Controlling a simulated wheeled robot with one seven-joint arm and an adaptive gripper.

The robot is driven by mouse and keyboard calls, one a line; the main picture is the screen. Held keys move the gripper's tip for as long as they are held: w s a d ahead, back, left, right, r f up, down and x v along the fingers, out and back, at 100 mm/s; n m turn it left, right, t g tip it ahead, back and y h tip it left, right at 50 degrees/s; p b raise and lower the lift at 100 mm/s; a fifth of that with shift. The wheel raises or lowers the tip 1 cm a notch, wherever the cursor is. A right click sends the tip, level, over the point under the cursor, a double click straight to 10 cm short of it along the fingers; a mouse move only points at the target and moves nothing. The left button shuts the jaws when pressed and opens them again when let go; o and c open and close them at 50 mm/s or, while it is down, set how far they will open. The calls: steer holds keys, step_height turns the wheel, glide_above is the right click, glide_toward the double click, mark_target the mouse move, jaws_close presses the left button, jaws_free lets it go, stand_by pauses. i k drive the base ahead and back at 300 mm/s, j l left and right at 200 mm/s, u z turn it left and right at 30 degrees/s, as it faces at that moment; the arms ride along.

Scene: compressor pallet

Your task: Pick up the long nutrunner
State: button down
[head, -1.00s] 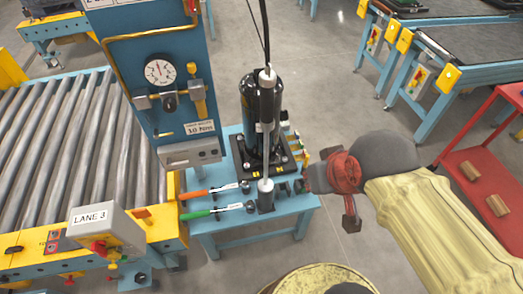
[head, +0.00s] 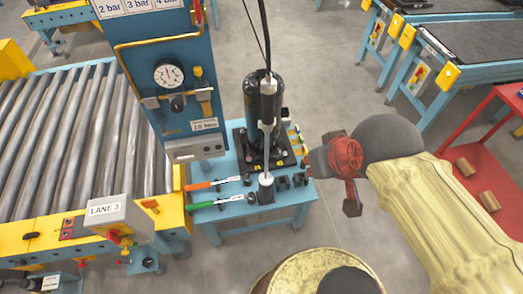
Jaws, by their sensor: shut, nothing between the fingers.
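The long nutrunner (head: 267,128) is a slim grey and black tool standing upright on the small blue table (head: 236,222). A cable runs up from its top, and its lower end sits in a dark holder (head: 266,192). My gripper (head: 313,161) is to the right of the nutrunner, apart from it in the picture, near the table's right side. It is shut and empty.
A black cylinder (head: 252,104) stands just behind the nutrunner. Orange-handled (head: 202,186) and green-handled (head: 203,204) tools lie to its left. A blue gauge panel (head: 150,65) and roller conveyor (head: 75,140) are left. A drum (head: 290,277) stands in front; a red cart (head: 480,150) is right.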

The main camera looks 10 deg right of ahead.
mark_target(269, 84)
steer(key=k+j, duration=0.1)
steer(key=j, duration=0.25)
steer(key=k+j, duration=0.1)
steer(key=j, duration=0.2)
steer(key=k+j, duration=0.1)
steer(key=j, duration=0.25)
steer(key=k+j, duration=0.1)
steer(key=j, duration=0.25)
steer(key=z, duration=0.05)
